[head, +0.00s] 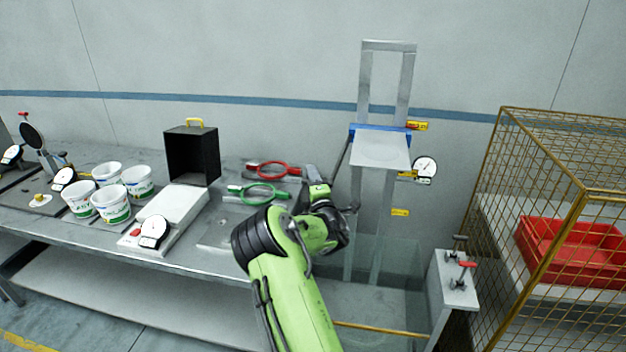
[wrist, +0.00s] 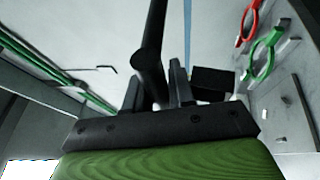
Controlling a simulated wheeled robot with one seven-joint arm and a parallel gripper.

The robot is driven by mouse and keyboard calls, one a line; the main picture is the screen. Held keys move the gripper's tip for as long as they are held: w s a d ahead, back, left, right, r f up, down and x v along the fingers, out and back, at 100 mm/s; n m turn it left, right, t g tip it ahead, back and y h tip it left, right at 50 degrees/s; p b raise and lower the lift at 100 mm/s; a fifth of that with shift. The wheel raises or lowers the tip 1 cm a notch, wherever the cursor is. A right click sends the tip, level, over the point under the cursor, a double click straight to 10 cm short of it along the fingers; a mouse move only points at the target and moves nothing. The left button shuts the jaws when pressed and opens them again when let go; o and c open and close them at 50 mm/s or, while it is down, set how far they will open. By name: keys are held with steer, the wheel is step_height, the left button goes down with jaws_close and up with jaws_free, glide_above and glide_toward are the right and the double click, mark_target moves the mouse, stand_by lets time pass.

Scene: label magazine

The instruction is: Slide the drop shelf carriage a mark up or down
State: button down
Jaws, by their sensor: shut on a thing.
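The drop shelf carriage (head: 380,153) has a pale flat shelf with a blue crossbar (head: 362,130) along its back. It sits across a tall grey upright frame (head: 402,85) at the back wall. Yellow mark tags stand beside the frame: one at the crossbar's height (head: 418,126), one lower (head: 407,174) and one lower still (head: 400,212). A dark handle bar (head: 343,158) slants down from the crossbar's left end. My gripper (head: 326,186) is shut on this bar; in the wrist view the bar (wrist: 151,50) passes between the fingers (wrist: 157,88). The fingertips are partly hidden in the head view.
A round dial (head: 425,167) is right of the shelf. Red (head: 272,170) and green (head: 262,193) ring-shaped tools lie on the bench left of my gripper. A clamp post (head: 455,282) and a wire cage (head: 575,185) stand right. Clear panels (head: 398,262) surround the frame's foot.

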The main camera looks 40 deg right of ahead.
steer(key=c, duration=1.1)
jaws_free()
steer(key=shift+f, duration=0.1)
steer(key=shift+o, duration=0.2)
steer(key=b+v, duration=0.1)
steer(key=v, duration=1.4)
steer(key=shift+s+a+f+b, duration=0.25)
steer(key=shift+a+b, duration=0.05)
steer(key=shift+b, duration=0.1)
